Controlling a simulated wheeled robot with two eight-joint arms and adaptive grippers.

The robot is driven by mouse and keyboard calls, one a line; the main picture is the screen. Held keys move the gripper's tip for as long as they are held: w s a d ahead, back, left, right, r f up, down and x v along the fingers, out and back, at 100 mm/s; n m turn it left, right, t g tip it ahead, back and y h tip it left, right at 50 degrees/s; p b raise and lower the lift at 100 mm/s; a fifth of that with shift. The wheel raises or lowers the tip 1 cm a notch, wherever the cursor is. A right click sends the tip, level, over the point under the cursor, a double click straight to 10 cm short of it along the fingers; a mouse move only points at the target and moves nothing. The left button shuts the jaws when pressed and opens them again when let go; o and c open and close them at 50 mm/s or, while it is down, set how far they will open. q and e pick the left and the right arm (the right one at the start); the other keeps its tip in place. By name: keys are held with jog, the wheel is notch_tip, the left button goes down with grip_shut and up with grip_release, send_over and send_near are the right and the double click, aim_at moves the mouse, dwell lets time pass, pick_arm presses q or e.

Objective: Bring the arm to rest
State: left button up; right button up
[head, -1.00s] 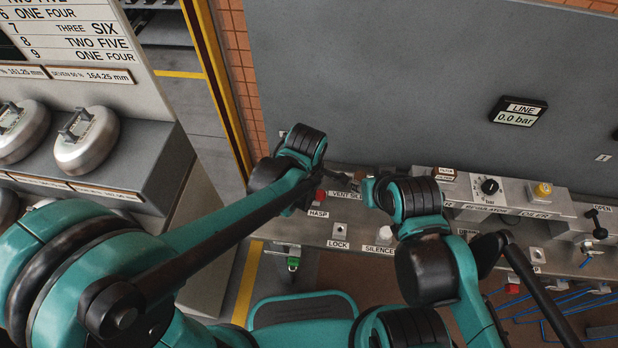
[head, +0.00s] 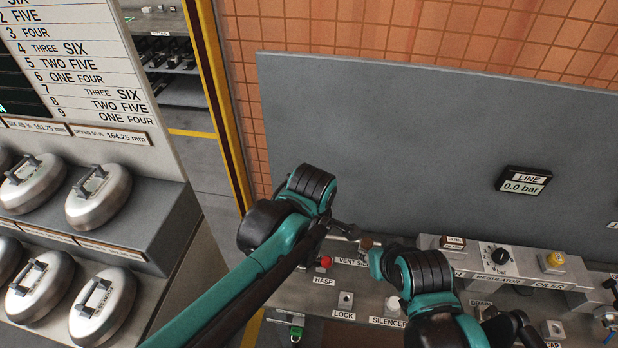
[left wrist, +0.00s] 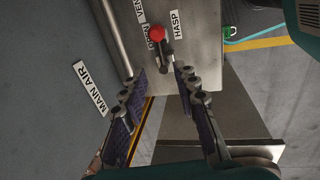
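My left arm reaches in from the lower left in the head view. Its gripper (head: 345,230) is small and partly hidden by the wrist there. In the left wrist view the left gripper (left wrist: 161,78) has its two fingers well apart with nothing held between them. Just beyond the fingertips is a red-knobbed valve lever (left wrist: 158,34) beside the HASP label; the red knob (head: 324,262) also shows in the head view. My right arm's wrist (head: 430,275) is over the bench near the SILENCER label. The right gripper's fingers cannot be made out.
A steel bench (head: 362,308) with labelled fittings runs under both arms. Behind it stands a grey panel (head: 400,150) with a LINE gauge (head: 523,184) reading 0.0 bar. At left, a stepped rack (head: 180,225) holds several steel weights (head: 98,197). A yellow post (head: 218,100) stands between.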

pick_arm(q)
jog(key=shift+a, duration=0.1)
jog(key=s+a+m+t, duration=0.2)
jog(key=a+m, duration=0.5)
jog(key=a, duration=0.4)
jog(key=s+a+m+t, duration=0.2)
jog(key=a+m, duration=0.5)
jog(key=a, duration=0.4)
jog(key=shift+s+a+r+m+t+y, duration=0.2)
jog(key=shift+s+r+m+t+y, duration=0.1)
jog(key=shift+s+r+m+t, duration=0.15)
jog(key=shift+w, duration=0.15)
